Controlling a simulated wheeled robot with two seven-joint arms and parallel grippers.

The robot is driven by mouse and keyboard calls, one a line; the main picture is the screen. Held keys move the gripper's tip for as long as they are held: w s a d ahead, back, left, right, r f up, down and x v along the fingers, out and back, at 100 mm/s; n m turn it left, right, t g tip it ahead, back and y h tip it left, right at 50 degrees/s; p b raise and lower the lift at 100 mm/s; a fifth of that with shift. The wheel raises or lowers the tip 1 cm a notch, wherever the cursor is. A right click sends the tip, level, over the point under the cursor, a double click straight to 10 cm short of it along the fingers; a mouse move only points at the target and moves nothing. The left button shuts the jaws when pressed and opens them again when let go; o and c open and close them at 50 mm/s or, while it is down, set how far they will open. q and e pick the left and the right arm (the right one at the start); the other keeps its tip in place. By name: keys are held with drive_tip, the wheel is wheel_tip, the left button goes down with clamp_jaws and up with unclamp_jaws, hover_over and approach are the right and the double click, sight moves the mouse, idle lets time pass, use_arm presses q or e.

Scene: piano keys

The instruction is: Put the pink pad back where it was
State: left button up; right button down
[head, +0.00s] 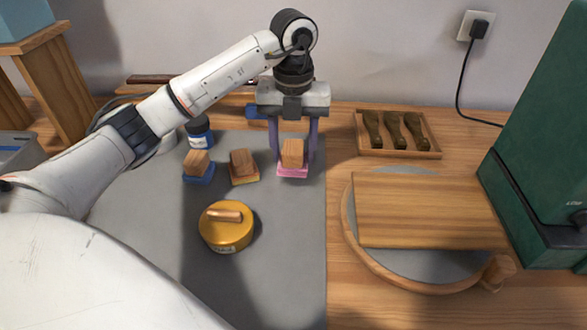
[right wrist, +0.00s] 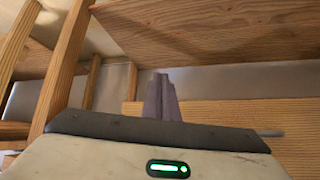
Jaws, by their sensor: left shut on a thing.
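The pink pad (head: 293,172) is a pink base with a wooden block handle (head: 292,152) on top. I cannot tell whether the base touches the mat. In the right wrist view my right gripper (right wrist: 162,98) has its fingers together, with nothing visible between them.
A round yellow tin (head: 227,232) sits in front of the pads, and a blue-labelled jar (head: 199,133) behind them. To the right are a wooden tray (head: 372,151) with dark-handled tools, a round wooden-rimmed piece (head: 375,263) under a board (head: 425,212), and a green case (head: 550,150).

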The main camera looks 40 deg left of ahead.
sight(294, 142)
use_arm(q)
drive_tip(key=shift+f, duration=2.25)
drive_tip(key=shift+f, duration=0.15)
drive_tip(key=o, duration=1)
drive_tip(key=shift+c, duration=0.2)
wheel_tip(294, 142, up, 12)
drive_tip(key=shift+r+p, duration=0.2)
drive_tip(key=shift+p, duration=0.4)
